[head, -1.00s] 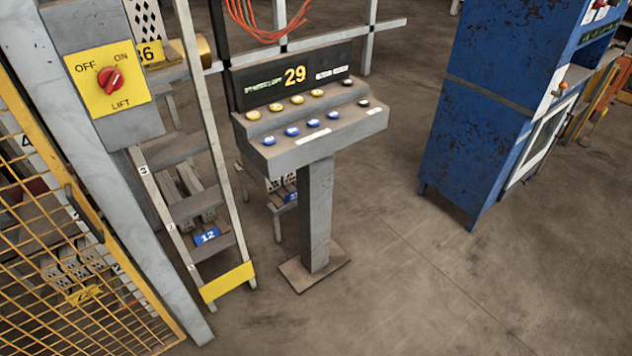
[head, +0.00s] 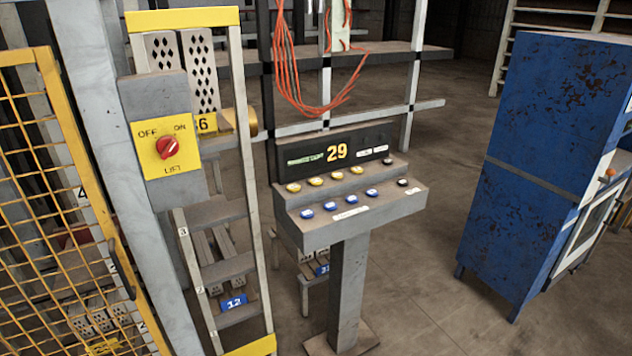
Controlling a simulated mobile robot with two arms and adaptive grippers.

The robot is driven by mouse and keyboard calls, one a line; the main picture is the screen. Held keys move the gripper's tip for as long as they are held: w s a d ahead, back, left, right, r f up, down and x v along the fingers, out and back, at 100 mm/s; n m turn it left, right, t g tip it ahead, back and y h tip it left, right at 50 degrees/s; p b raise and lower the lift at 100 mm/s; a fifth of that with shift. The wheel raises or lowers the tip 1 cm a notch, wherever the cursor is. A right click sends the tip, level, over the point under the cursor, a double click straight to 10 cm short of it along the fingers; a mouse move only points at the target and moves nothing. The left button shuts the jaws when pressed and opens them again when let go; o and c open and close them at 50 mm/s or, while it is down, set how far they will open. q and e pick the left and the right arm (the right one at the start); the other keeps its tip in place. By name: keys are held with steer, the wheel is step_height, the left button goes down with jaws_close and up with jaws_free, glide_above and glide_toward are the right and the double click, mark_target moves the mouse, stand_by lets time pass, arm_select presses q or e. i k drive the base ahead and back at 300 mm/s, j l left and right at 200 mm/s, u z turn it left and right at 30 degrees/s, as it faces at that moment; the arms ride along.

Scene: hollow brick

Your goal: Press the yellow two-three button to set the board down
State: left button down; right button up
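A grey pedestal console (head: 350,218) stands in the middle of the head view. Its black display panel (head: 300,160) shows a yellow 29 and a small green text line. The upper step carries a row of yellow buttons (head: 316,181) with a dark one at the right end. The lower step carries a row of blue buttons (head: 331,207) with a dark one at the right end. The button markings are too small to read, so I cannot tell which yellow one is two-three. No board is clearly identifiable. Neither of my grippers is in view.
A lift box with a red knob (head: 169,147) is on a post at the left, beside a yellow mesh gate (head: 60,220). A ladder (head: 256,190) stands left of the console. A blue cabinet (head: 545,150) stands right. Floor between console and cabinet (head: 430,290) is clear.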

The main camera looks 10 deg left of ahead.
mark_target(315, 180)
steer(key=i+l, duration=0.25)
steer(key=l, duration=0.15)
steer(key=i+l+u, duration=0.1)
steer(key=i+l, duration=0.45)
steer(key=l, duration=0.25)
steer(key=i+l, duration=0.25)
steer(key=l, duration=0.15)
steer(key=u, duration=0.05)
